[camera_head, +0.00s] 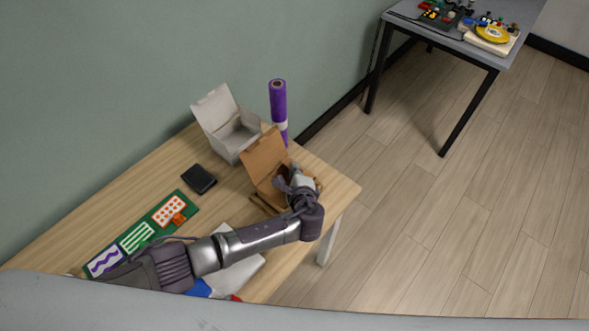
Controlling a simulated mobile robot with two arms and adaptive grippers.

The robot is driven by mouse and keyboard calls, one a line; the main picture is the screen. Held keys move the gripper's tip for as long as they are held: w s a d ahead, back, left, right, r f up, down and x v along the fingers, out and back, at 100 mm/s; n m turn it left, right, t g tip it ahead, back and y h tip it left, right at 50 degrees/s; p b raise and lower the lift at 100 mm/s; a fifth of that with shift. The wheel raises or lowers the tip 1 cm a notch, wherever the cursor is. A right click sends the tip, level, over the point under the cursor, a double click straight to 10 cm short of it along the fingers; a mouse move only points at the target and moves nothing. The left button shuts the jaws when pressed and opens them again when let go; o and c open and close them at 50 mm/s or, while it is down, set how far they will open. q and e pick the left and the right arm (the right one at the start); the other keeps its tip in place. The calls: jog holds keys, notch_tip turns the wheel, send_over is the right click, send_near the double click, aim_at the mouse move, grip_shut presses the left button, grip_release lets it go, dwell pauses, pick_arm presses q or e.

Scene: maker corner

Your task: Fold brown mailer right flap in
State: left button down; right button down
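The brown mailer (264,155) stands near the right end of the wooden table with its lid raised at the back. Its right side and much of its inside are hidden by my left gripper (284,182). My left arm comes in from the lower left, and the gripper is over the mailer's right part. A small brown edge shows just right of the gripper; I cannot tell if it is the right flap or if the gripper touches it. The fingers are too small and covered to tell open from shut. My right gripper is not in view.
A white box (234,138) with its lid up stands behind the mailer, beside an upright purple roll (279,105). A black wallet-like object (199,179) and a green patterned board (142,233) lie to the left. A grey-topped table (408,13) stands far right.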

pick_arm(q)
jog(key=shift+s+f+t+b, duration=0.1)
jog(key=shift+f+t+b, duration=0.2)
jog(key=shift+f+b, duration=0.5)
jog(key=shift+a+r+n+b, duration=0.1)
jog(key=shift+r+n+b, duration=0.2)
jog(key=shift+b, duration=0.2)
jog(key=shift+r, duration=0.25)
jog(key=c, duration=1.4)
grip_release()
jog(key=v, duration=1.2)
jog(key=shift+s+a+f, duration=0.1)
jog(key=shift+f, duration=0.1)
